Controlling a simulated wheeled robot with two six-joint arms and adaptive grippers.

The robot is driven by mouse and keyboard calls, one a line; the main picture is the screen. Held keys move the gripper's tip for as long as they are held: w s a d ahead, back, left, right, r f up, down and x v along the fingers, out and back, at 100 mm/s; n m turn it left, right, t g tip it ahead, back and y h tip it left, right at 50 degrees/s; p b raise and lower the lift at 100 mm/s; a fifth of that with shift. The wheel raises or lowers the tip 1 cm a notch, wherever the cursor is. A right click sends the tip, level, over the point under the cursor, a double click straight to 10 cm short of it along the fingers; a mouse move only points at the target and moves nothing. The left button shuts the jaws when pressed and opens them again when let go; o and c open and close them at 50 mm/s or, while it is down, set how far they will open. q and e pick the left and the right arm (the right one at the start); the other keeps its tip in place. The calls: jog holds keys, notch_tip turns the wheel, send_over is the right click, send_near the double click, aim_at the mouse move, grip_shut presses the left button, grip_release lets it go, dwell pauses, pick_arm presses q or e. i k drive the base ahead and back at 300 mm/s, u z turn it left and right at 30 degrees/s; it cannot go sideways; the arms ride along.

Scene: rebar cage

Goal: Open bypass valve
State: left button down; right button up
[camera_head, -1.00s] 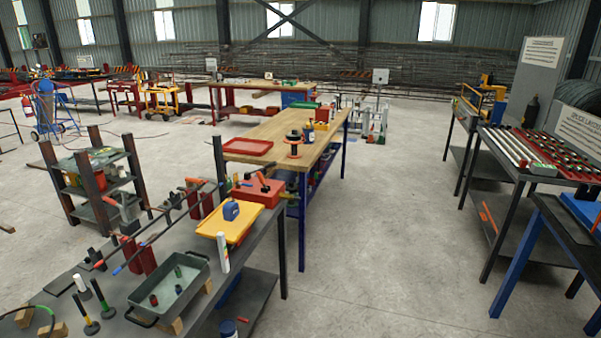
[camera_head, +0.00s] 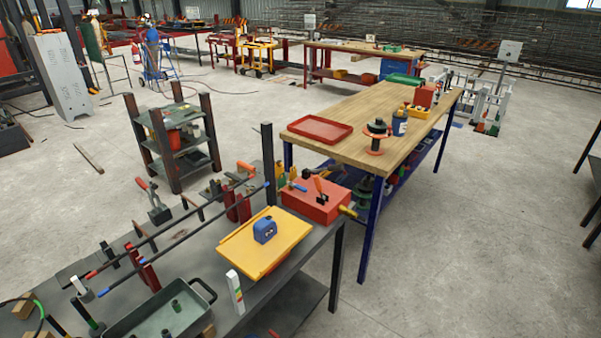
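I cannot make out a bypass valve for certain. A red box (camera_head: 318,208) sits at the far right end of the near dark workbench (camera_head: 215,235). A dark upright lever-like piece with an orange handle (camera_head: 320,186) and a few small coloured handles lie on or beside it; details are too small to tell. Neither my left nor my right gripper is in view.
The near bench also holds a yellow tray (camera_head: 262,250) with a blue tape measure (camera_head: 265,230), a grey bin (camera_head: 160,318) and long bars. A wooden-topped table (camera_head: 350,125) stands behind. Open concrete floor (camera_head: 480,240) lies to the right.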

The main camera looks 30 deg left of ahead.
aim_at(299, 187)
jog(key=u, duration=0.55)
jog(key=i, duration=1.3)
jog(key=u, duration=2.7)
jog(key=k, duration=1.15)
jog(key=z, duration=0.3)
